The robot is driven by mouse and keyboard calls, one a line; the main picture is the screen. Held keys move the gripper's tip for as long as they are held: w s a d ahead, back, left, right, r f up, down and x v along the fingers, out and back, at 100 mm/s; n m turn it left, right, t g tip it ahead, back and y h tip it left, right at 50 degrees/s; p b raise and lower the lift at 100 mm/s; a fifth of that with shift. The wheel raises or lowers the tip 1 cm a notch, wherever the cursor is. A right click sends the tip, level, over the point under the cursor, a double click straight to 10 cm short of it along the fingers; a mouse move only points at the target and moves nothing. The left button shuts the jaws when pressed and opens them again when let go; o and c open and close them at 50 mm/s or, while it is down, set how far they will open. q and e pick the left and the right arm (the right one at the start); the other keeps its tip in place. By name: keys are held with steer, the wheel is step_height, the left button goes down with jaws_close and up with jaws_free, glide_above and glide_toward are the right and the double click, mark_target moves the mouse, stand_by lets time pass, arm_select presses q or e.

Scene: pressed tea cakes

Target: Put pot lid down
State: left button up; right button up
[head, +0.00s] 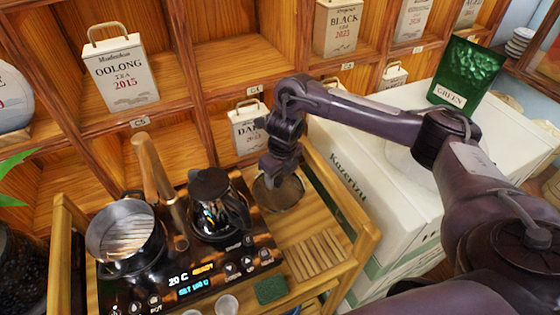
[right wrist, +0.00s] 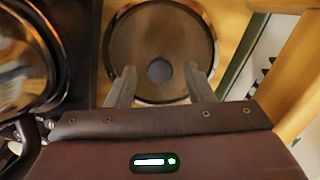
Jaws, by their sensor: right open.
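The round pot lid (head: 287,193) lies on the wooden cart top to the right of the stove, partly hidden by my gripper. In the right wrist view the lid (right wrist: 150,35) is brownish with a pale rim, and its dark round knob (right wrist: 160,70) faces the camera. My right gripper (head: 274,176) is right over the lid. Its two fingers (right wrist: 161,82) are apart, one on each side of the knob, with nothing between them touching. The metal pot (head: 118,222) stands open on the left of the stove. My left gripper is not in view.
A dark glass kettle (head: 213,212) stands on the stove (head: 155,290), close left of my gripper. A green sponge (head: 271,289) and small cups (head: 227,304) are in front. White boxes (head: 370,190) stand to the right, and tea shelves (head: 235,60) behind.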

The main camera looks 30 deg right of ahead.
mark_target(282, 189)
step_height(282, 189, up, 11)
steer(key=s+p, duration=0.1)
steer(key=p, duration=0.2)
steer(key=shift+s+d+r, duration=0.2)
stand_by(0.3)
